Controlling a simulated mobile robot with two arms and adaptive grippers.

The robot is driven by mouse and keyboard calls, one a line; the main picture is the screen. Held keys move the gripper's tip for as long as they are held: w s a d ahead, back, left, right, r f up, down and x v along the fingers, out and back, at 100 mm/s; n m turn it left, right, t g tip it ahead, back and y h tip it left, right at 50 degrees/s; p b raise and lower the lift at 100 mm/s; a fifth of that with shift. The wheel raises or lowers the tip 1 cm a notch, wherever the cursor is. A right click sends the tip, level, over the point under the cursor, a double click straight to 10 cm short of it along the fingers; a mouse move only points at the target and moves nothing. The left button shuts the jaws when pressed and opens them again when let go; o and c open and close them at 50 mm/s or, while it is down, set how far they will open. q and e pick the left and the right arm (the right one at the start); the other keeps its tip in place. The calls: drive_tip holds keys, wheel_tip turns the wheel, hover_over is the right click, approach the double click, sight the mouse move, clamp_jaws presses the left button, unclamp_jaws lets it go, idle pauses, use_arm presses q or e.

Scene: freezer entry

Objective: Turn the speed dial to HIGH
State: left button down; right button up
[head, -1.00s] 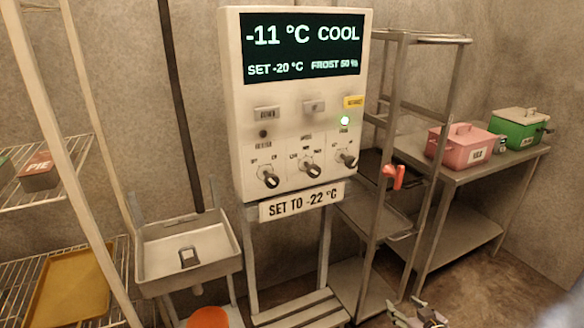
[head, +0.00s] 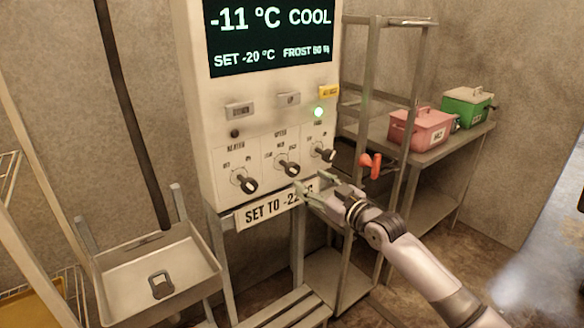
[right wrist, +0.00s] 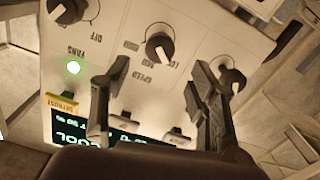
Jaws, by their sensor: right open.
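The speed dial (head: 288,166) is the middle of three black knobs with pale bars on the control panel (head: 208,130). It shows in the right wrist view (right wrist: 158,47), where the panel is upside down. I cannot read which mark it points to. My right gripper (head: 312,190) is just below and right of the speed dial in the head view, in front of the sign. In the right wrist view its two fingers (right wrist: 156,72) are spread and empty, with the speed dial between and beyond their tips. I see no contact. My left gripper is not in view.
The heater dial (head: 243,181) and fan dial (head: 322,153) flank the speed dial. A "SET TO -22 °C" sign (head: 262,210) hangs below. A red handle (head: 371,165) is on the right. A sink (head: 125,290) stands left, a bench with pink (head: 420,130) and green boxes (head: 467,108) right.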

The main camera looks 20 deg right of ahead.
sight(295, 171)
drive_tip(key=x, duration=0.7)
drive_tip(key=shift+w+a, duration=0.1)
drive_tip(key=shift+w, duration=0.2)
drive_tip(key=shift+w+a, duration=0.2)
drive_tip(key=shift+w, duration=0.4)
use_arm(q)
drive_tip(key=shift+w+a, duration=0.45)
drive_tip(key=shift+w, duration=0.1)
use_arm(e)
drive_tip(key=c, duration=1.2)
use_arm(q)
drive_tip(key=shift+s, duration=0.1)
